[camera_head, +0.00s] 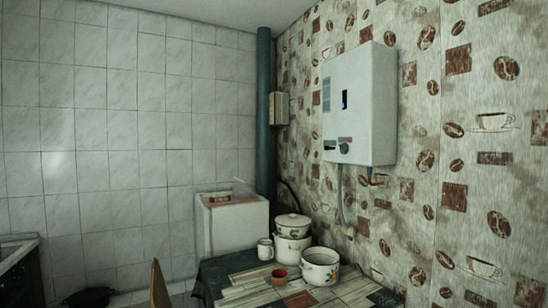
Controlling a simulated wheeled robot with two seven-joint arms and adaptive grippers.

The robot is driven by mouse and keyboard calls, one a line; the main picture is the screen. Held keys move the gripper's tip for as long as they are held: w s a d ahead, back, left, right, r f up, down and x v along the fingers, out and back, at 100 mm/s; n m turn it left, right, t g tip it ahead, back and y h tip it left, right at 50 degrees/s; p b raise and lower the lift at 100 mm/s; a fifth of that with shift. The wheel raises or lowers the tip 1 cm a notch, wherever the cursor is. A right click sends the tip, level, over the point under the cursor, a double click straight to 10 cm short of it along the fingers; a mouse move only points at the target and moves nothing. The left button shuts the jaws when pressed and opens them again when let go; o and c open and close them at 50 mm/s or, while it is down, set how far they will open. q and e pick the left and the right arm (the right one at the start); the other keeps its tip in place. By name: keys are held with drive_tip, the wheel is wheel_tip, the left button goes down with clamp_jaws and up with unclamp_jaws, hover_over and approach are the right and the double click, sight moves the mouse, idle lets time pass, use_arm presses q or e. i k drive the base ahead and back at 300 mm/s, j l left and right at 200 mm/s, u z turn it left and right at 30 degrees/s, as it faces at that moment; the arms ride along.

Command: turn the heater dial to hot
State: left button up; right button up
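The white wall heater (362,105) hangs on the patterned wall right of centre. Its dark round dial (344,147) sits low on the front face, beside a small dark panel (329,145). The dial is too small for me to tell which way it points. Neither of my grippers is in the head view.
A table (240,285) below the heater holds a lidded white pot (292,243), an open enamel pot (320,268), a white mug (264,249) and a reddish-brown cup (279,276). A white cabinet (235,228) stands behind. A stove (18,275) is at left.

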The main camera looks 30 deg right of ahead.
sight(344, 148)
drive_tip(key=z, duration=0.4)
drive_tip(key=l+z, duration=0.1)
drive_tip(key=z, duration=0.35)
drive_tip(key=i+z, duration=0.1)
drive_tip(key=z, duration=0.3)
drive_tip(key=l+z, duration=0.1)
drive_tip(key=z, duration=0.35)
